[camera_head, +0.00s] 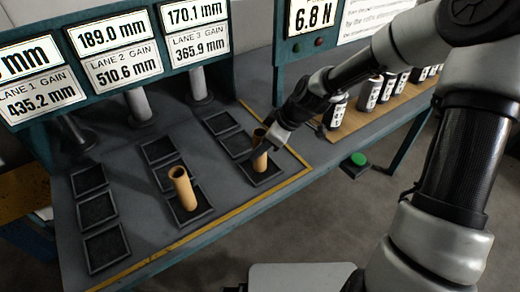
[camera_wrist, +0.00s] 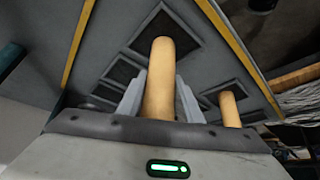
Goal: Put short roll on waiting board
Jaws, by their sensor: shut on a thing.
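My gripper (camera_head: 270,138) is shut on a tan roll (camera_head: 260,158) at the front pad of the right-hand lane. The roll is upright or nearly so; I cannot tell whether its lower end touches the pad. The wrist view shows this roll (camera_wrist: 159,75) between my two fingers. A second tan roll (camera_head: 182,188) stands, slightly tilted in the picture, on the front pad of the middle lane; it also shows in the wrist view (camera_wrist: 229,110). No label marks which board is the waiting board; a brown board (camera_head: 22,192) shows at the far left.
Dark square pads (camera_head: 104,248) lie in three lanes on the grey bench, edged by a yellow line. Lane displays (camera_head: 115,52) stand behind. Black-and-white canisters (camera_head: 368,95) line a tan strip (camera_head: 378,117) at right. A green button (camera_head: 357,159) sits at the front edge.

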